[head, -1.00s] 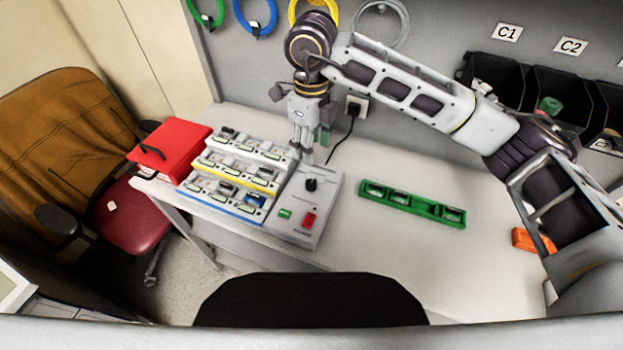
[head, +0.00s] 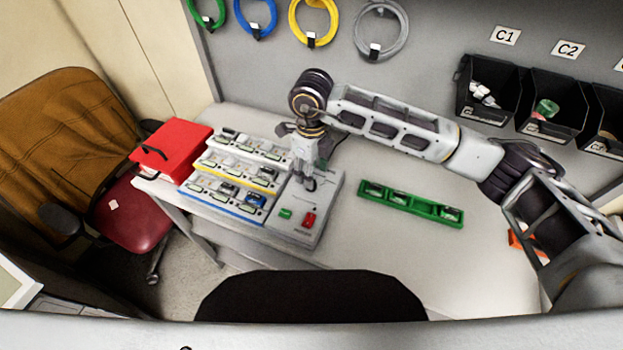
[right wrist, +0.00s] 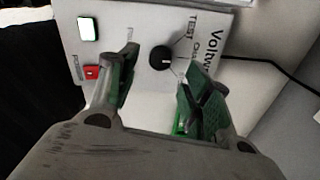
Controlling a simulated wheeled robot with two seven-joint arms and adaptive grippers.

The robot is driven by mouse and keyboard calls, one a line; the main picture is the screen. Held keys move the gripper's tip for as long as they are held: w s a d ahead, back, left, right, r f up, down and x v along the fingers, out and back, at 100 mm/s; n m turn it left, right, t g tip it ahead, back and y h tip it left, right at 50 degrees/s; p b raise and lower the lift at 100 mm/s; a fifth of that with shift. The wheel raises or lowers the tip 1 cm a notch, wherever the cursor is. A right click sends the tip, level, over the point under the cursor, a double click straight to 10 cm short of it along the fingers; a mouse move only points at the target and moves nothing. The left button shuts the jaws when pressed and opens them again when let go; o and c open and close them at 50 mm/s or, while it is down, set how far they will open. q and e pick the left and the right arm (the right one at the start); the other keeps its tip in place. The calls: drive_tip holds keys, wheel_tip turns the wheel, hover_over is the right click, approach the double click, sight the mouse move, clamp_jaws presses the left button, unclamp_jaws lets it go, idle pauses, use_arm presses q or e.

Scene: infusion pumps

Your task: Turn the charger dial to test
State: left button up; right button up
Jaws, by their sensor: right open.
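The charger (head: 325,205) is a light grey box at the front right of the stepped battery rack, with a green display and a red switch (head: 309,220) on its panel. Its round black dial (right wrist: 162,58) shows in the right wrist view, with the printed word TEST (right wrist: 191,27) near its upper right. A light mark shows on the dial, but its exact setting is hard to read. My right gripper (head: 306,184) is open over the panel and hides most of the dial in the head view. In the right wrist view its fingers (right wrist: 160,68) lie either side of the dial, apparently not touching it.
The battery rack (head: 215,205) adjoins the charger on the left, with a red box (head: 180,147) beyond it. Black bins (head: 490,100) line the back right.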

drive_tip(key=shift+f+p, duration=0.35)
drive_tip(key=shift+f, duration=2.15)
drive_tip(key=c, duration=1)
drive_tip(key=shift+c, duration=0.2)
